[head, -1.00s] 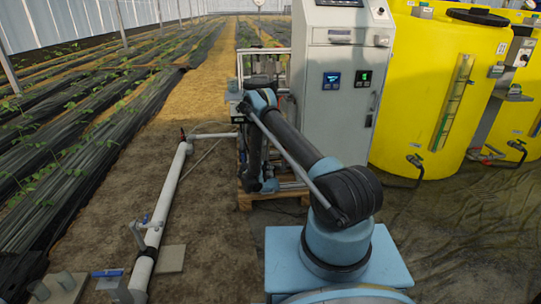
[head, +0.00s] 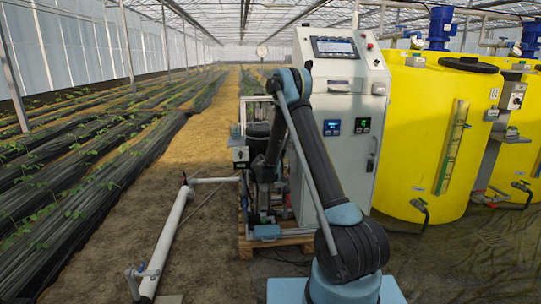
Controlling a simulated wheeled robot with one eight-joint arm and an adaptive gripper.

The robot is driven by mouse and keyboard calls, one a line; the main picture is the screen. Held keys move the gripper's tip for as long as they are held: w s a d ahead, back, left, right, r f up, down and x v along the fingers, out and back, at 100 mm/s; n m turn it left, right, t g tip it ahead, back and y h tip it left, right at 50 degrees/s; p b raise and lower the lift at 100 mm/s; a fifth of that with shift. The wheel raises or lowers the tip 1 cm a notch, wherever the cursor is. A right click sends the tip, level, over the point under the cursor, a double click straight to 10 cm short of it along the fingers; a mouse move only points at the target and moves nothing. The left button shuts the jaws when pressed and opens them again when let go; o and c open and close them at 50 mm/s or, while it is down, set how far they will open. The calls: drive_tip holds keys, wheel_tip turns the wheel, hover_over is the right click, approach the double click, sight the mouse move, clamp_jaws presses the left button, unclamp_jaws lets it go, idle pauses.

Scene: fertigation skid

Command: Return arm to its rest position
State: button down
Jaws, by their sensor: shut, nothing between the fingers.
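My arm rises from its blue base (head: 346,285) at the bottom right of centre. Its dark upper link (head: 312,150) leans up and left to a blue elbow (head: 290,88). From there the dark forearm (head: 277,135) slopes down in front of the pipework left of the control cabinet. I cannot make out my gripper or its fingers; the far end of the arm merges with dark parts of the skid. I see nothing hanging from the arm.
The grey control cabinet (head: 345,95) stands close behind the arm on a wooden pallet (head: 275,243). Yellow tanks (head: 425,130) stand to the right. A white pipe (head: 170,240) lies left on bare soil. Black-covered crop rows (head: 80,165) lie beyond; a bare path (head: 205,135) runs between.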

drive_tip(key=s+d+r+m+g+y, duration=0.1)
drive_tip(key=s+d+r, duration=0.3)
drive_tip(key=s+r, duration=0.25)
drive_tip(key=s+d+r+g, duration=0.1)
drive_tip(key=s+d+r, duration=0.2)
drive_tip(key=s+r, duration=0.3)
drive_tip(key=s+d+r+m+g+y, duration=0.1)
drive_tip(key=s+d+r, duration=0.1)
drive_tip(key=s+r, duration=0.35)
drive_tip(key=s+d+r+g+y, duration=0.1)
drive_tip(key=s+d+r, duration=0.2)
drive_tip(key=s, duration=0.6)
drive_tip(key=s+f+m+g+y, duration=0.1)
drive_tip(key=s+f, duration=0.1)
drive_tip(key=s, duration=1.4)
drive_tip(key=s+f+m+y, duration=0.1)
drive_tip(key=s+f+y, duration=0.1)
drive_tip(key=s, duration=1.5)
drive_tip(key=shift+a+f+g+y, duration=0.3)
drive_tip(key=shift+a+f+g, duration=0.1)
drive_tip(key=shift+f, duration=0.45)
drive_tip(key=shift+w+f, duration=0.2)
drive_tip(key=shift+w, duration=0.15)
